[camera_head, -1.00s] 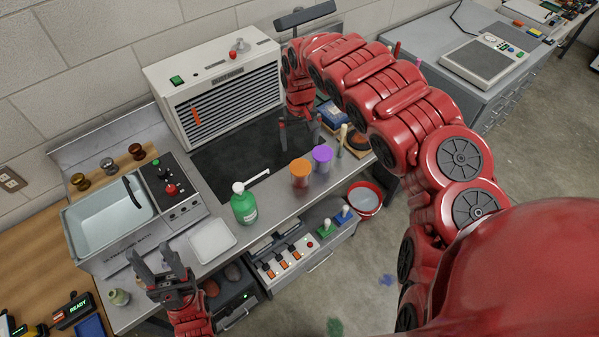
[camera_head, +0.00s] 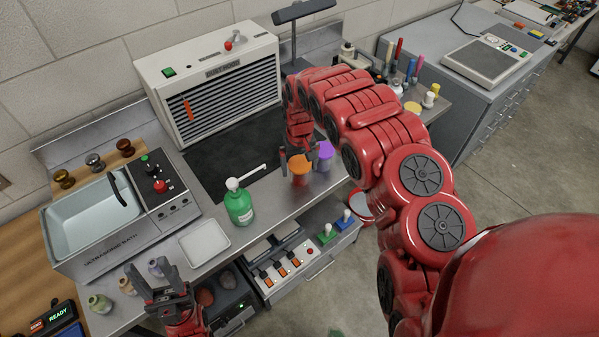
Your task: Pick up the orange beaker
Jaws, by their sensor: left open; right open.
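The orange beaker (camera_head: 300,172) stands upright on the steel bench, near its front edge. A purple beaker (camera_head: 325,155) stands just to its right. My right gripper (camera_head: 297,160) points down at the orange beaker, its jaws open; a finger shows at the beaker's left side and part of the beaker is behind the gripper. I cannot tell whether the fingers touch it. My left gripper (camera_head: 158,282) is open and empty, low over the bench's front left edge.
A green pump bottle (camera_head: 238,203) stands left of the orange beaker, its spout reaching toward it. A white tray (camera_head: 204,243), an ultrasonic bath (camera_head: 152,232) and a white vented unit (camera_head: 212,85) stand around. A red bucket (camera_head: 359,204) is below, partly hidden by my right arm.

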